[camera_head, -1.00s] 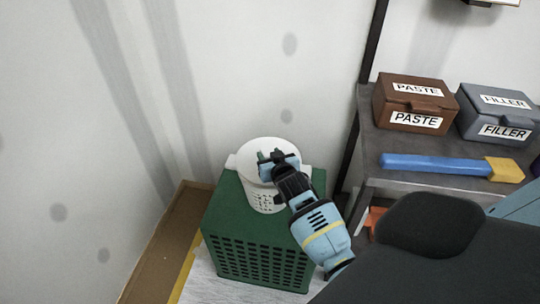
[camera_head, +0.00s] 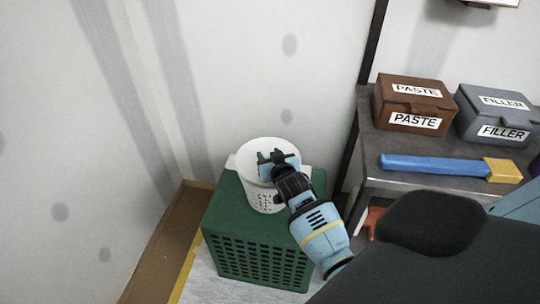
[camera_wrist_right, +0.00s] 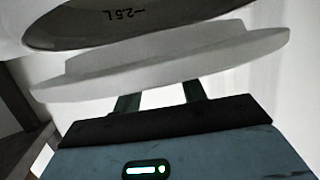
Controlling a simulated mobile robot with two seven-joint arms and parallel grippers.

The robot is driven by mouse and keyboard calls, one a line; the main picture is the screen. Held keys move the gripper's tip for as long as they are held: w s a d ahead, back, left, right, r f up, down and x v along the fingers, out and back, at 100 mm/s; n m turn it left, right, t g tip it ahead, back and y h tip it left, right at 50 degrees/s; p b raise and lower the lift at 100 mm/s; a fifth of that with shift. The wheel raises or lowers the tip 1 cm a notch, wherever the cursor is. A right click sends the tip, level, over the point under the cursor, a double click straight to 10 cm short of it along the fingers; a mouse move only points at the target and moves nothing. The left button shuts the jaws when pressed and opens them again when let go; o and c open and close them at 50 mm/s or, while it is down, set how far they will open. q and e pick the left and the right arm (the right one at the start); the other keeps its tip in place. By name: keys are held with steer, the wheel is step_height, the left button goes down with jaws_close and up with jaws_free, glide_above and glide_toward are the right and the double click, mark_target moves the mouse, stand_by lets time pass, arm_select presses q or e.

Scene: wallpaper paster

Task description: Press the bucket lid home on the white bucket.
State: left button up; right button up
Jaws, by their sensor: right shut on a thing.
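The white bucket (camera_head: 259,197) stands upright on a green crate, with side lugs near its rim. My right gripper (camera_head: 275,158) is over the bucket's top in the head view. In the right wrist view my right gripper (camera_wrist_right: 160,98) is shut on the white bucket lid (camera_wrist_right: 180,58), which shows nearly edge-on. The lid's narrower step faces the bucket's mouth (camera_wrist_right: 110,22), where a dark inner wall marked "2.5 L" shows. The lid is not seated; I cannot tell whether its edge touches the rim. My left gripper is not in view.
The green perforated crate (camera_head: 260,255) is near the wall. To the right, a grey shelf (camera_head: 390,175) bears a brown PASTE box (camera_head: 413,104), a grey FILLER box (camera_head: 497,112) and a blue tool with a yellow end (camera_head: 450,167). A dark upright (camera_head: 373,45) stands between.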

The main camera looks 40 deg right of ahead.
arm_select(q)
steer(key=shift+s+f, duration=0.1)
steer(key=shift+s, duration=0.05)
arm_select(e)
steer(key=shift+f, duration=0.15)
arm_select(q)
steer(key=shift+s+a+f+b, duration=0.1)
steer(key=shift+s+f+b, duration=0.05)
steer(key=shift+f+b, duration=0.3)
arm_select(e)
steer(key=shift+f, duration=0.55)
arm_select(q)
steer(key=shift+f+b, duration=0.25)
steer(key=shift+b, duration=0.1)
arm_select(e)
steer(key=shift+f, duration=0.45)
steer(key=o, duration=1)
steer(key=shift+o, duration=0.4)
steer(key=p+v, duration=0.1)
steer(key=v, duration=0.5)
steer(key=shift+s, duration=0.15)
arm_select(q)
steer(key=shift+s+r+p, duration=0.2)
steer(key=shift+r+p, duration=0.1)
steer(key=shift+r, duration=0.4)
arm_select(e)
steer(key=shift+v, duration=0.8)
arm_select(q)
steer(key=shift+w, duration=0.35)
